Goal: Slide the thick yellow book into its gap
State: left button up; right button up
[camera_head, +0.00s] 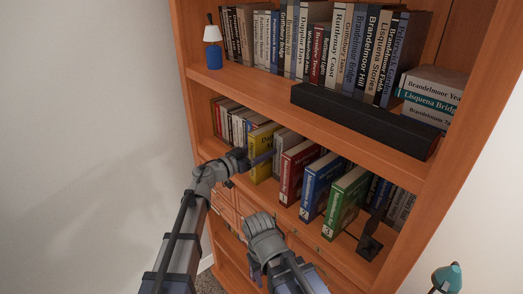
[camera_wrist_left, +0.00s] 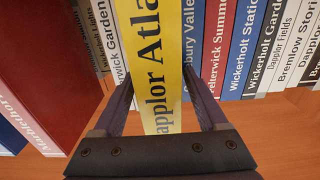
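The thick yellow book (camera_head: 262,142) stands upright on the middle shelf (camera_head: 330,232), left of a red book (camera_head: 298,170). It sticks out in front of the row behind it. In the left wrist view the yellow book (camera_wrist_left: 152,70), lettered "Dapplor Atla…", is between the two fingers of my left gripper (camera_wrist_left: 160,88). Both fingertips appear to touch its sides. In the head view my left gripper (camera_head: 262,158) reaches its spine from the left. Books stand close on both sides, and the gap's depth is hidden.
Red, blue (camera_head: 321,186) and green (camera_head: 345,203) numbered books stand forward on the same shelf, right of the yellow one. A black object (camera_head: 369,246) stands near the right end. A black bar (camera_head: 362,118) lies on the shelf above.

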aim_at(252, 154)
pick_arm(q)
jog(key=v, duration=0.7)
jog(key=shift+s+a, duration=0.25)
jog(key=shift+a, duration=0.05)
dwell(0.4)
